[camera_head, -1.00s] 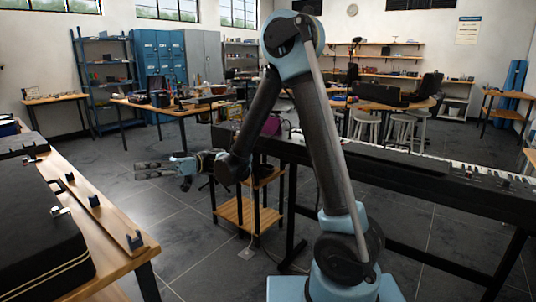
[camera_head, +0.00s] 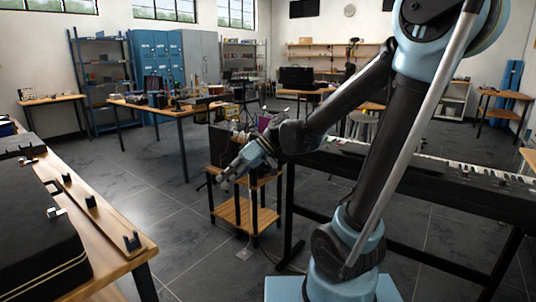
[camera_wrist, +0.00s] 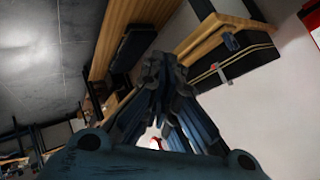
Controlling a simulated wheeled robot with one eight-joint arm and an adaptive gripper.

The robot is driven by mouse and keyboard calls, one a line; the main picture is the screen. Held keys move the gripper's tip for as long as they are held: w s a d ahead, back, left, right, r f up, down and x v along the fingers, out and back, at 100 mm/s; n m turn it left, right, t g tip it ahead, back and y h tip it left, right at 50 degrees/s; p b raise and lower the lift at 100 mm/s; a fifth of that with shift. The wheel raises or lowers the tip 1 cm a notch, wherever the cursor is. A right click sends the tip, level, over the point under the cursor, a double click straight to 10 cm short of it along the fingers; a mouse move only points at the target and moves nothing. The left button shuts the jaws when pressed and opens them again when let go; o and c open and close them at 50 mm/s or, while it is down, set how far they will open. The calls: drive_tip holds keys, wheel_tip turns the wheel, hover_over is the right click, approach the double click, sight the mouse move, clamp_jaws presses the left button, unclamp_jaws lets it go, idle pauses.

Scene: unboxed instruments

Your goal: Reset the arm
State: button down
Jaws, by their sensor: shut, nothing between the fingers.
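My gripper (camera_head: 228,178) hangs in the air near the middle of the head view, in front of a small wooden two-tier stand (camera_head: 238,210). My arm rises from its base at the lower right and bends down to the left towards the stand. In the wrist view my gripper's fingers (camera_wrist: 160,65) are drawn together, with nothing seen between them. The picture does not show my gripper touching the stand or anything on it.
A black case (camera_head: 40,240) lies on the wooden bench (camera_head: 120,240) at the left. A keyboard (camera_head: 430,180) on a black stand is at the right, behind my arm. A table (camera_head: 180,112) with small items stands further back. Tiled floor (camera_head: 165,215) between bench and stand is clear.

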drive_tip(key=s+d+f+m+t+h, duration=0.1)
drive_tip(key=s+d+f+m+h, duration=0.1)
drive_tip(key=d, duration=0.8)
drive_tip(key=s+d+f+m+t+h, duration=0.2)
drive_tip(key=d+f+m+h, duration=0.2)
drive_tip(key=d, duration=0.7)
drive_tip(key=s+d+f+m+t+h, duration=0.2)
drive_tip(key=d+f+m, duration=0.3)
drive_tip(key=d, duration=0.6)
drive_tip(key=shift+s+d+m+h, duration=0.2)
drive_tip(key=shift+s+m+h, duration=0.35)
drive_tip(key=shift+h, duration=0.35)
drive_tip(key=shift+w+a, duration=0.1)
drive_tip(key=shift+a, duration=0.05)
